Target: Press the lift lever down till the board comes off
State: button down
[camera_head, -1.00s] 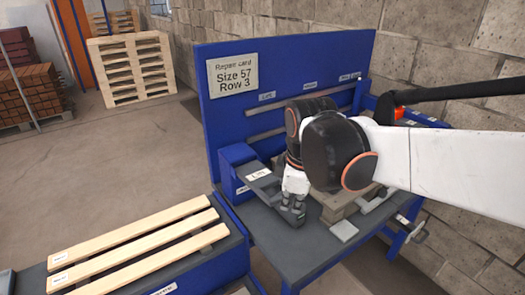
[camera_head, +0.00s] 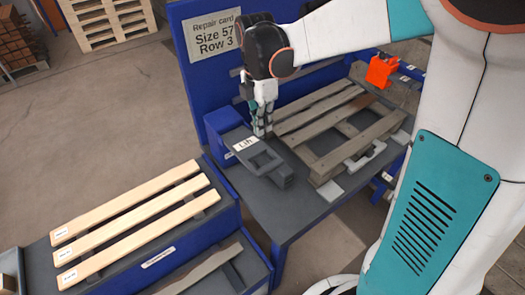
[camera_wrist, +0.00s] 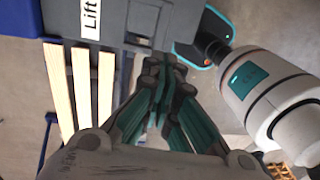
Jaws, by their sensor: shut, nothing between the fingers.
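The lift lever (camera_head: 266,163), a dark grey arm with a white "Lift" label and a slotted end, reaches forward from a blue housing (camera_head: 222,130) on the bench. In the wrist view the lever (camera_wrist: 60,18) is at the top, partly cut off. My gripper (camera_head: 262,128) is shut and empty, pointing down just behind the lever, by the pallet's left end; I cannot tell whether it touches. In the wrist view its fingers (camera_wrist: 160,90) are together. The worn grey pallet (camera_head: 345,125) lies on the bench right of the lever, with several boards on it.
A rack (camera_head: 235,215) with pale new boards (camera_head: 130,225) stands front left. A blue back panel (camera_head: 195,85) carries a card reading "Size 57 Row 3". An orange item (camera_head: 380,70) sits right of the pallet. The bench front (camera_head: 285,215) is clear.

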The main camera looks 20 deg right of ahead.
aim_at(266, 168)
jog(key=f, duration=0.4)
jog(key=f+b, duration=0.1)
jog(key=f, duration=0.3)
jog(key=s+f+b, duration=0.1)
jog(key=f, duration=0.4)
jog(key=shift+s+d, duration=0.1)
jog(key=shift+d, duration=0.1)
jog(key=shift+s+f, duration=0.1)
jog(key=shift+f, duration=0.35)
jog(key=shift+s+f+b, duration=0.1)
jog(key=shift+f+b, duration=0.35)
jog(key=shift+b, duration=0.15)
jog(key=w+f+t+b, duration=0.1)
jog(key=f+b, duration=0.4)
jog(key=f, duration=0.1)
jog(key=w+f+t+y+b, duration=0.1)
jog(key=f+t+b, duration=0.1)
jog(key=f+b, duration=0.4)
jog(key=w+f+t+b, duration=0.1)
jog(key=f+b, duration=0.5)
jog(key=shift+a+f, duration=0.4)
jog(key=shift+s, duration=0.1)
